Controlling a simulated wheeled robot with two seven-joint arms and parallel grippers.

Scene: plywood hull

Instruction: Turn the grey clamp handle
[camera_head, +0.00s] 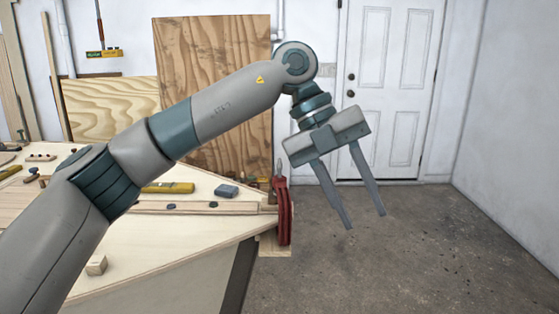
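A red clamp (284,212) sits at the right end of the plywood hull, at the end of a wooden strip. Its grey handle (279,168) stands upright at the top of the clamp. My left gripper (365,220) hangs from the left arm to the right of the clamp, over the floor. Its two fingers are apart, point down and have nothing between them. The fingers do not touch the clamp. My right gripper is not in view.
The plywood hull (170,250) fills the lower left, with a yellow tool (168,188), a blue-grey block (227,191) and a small wooden block (96,265) on it. Plywood sheets (215,120) lean behind. The concrete floor (400,265) towards the white door (390,90) is clear.

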